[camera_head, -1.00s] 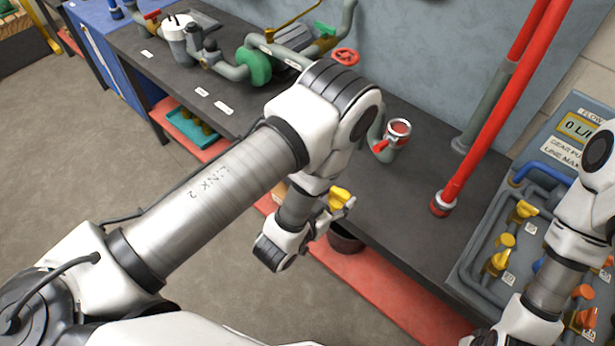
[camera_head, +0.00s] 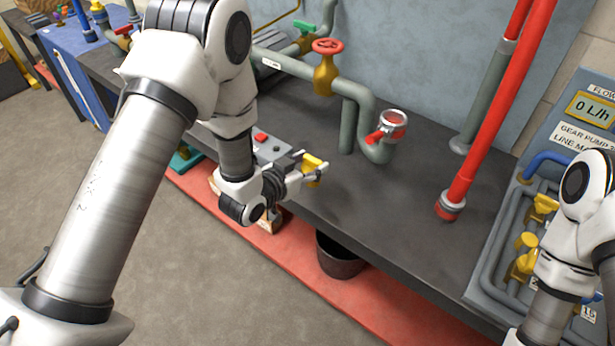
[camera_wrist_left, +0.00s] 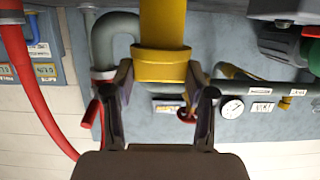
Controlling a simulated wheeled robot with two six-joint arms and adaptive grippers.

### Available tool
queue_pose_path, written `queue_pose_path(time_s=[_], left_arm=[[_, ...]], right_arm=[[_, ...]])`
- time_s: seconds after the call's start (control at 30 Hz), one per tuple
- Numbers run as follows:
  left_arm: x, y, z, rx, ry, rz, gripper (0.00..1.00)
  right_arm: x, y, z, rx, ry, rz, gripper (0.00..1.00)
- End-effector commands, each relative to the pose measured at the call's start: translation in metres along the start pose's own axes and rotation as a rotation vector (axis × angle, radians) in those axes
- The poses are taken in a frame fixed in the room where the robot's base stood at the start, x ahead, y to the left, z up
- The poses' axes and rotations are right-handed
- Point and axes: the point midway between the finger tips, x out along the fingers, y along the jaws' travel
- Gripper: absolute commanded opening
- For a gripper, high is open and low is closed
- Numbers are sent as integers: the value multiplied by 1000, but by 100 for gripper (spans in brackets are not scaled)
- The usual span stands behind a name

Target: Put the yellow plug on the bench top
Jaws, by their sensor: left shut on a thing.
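My left gripper (camera_head: 308,172) is shut on the yellow plug (camera_head: 313,163). The plug shows between the fingers, over the front part of the dark bench top (camera_head: 425,215) in the head view. I cannot tell its exact height above the surface. In the left wrist view the plug (camera_wrist_left: 162,62) is a thick yellow body with a wider collar, between the two fingertips (camera_wrist_left: 162,80). My right arm comes down at the right edge of the head view, and its gripper is outside the picture.
A grey pipe with a red-handled open end (camera_head: 393,124) and a red pipe (camera_head: 490,120) rise from the bench. A control box with a red button (camera_head: 268,145) is behind my left gripper. A dark bucket (camera_head: 340,255) stands below the front edge. The bench's middle right is clear.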

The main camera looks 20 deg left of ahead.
Motion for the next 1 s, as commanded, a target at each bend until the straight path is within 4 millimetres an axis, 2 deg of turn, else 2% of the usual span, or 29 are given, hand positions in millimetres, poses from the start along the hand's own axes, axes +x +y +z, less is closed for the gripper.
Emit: queue_pose_path(time_s=[0.1, 0.3, 0.5, 0.67, 0.7, 0.73, 0.77, 1.0], left_arm=[[9, -10, 3, 0, -1, 0, 20], [20, -11, 36, 1, -2, 1, 20], [19, -11, 33, 1, -1, 1, 20], [20, -10, 38, 1, -2, 1, 20], [20, -10, 36, 1, -2, 1, 66], [20, -10, 36, 1, -2, 1, 77], [19, -10, 36, 1, -2, 1, 80], [19, -10, 36, 1, -1, 1, 80]], right_arm=[[3, 0, 0, 0, 0, 0, 40], [30, 0, 1, 1, -1, 0, 40], [26, 0, 0, 1, 0, 0, 40], [30, 0, 0, 1, -1, 0, 40], [28, 0, 0, 1, -1, 0, 40], [28, 0, 0, 1, -1, 0, 40], [28, 0, 0, 1, -1, 0, 40], [28, 0, 0, 0, -1, 0, 40]])
